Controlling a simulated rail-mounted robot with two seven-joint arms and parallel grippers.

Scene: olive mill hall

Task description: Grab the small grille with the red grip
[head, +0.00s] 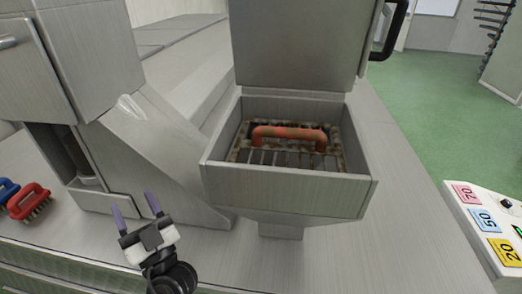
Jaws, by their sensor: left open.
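The small grille (262,157) with a red grip (290,133) lies inside the open metal box (290,190) in the middle of the head view. Its grip is an orange-red bar arched over the dark slats and looks worn. My left gripper (138,212) is at the lower left of the box, apart from it and from the grille. Its two purple-tipped fingers are spread and nothing is between them. My right gripper does not show.
Metal machine housings (160,140) stand to the left of the box. A red brush (30,203) and a blue brush (8,190) lie at the far left. A control panel with coloured number labels (490,222) is at the right. Green floor (430,110) shows behind.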

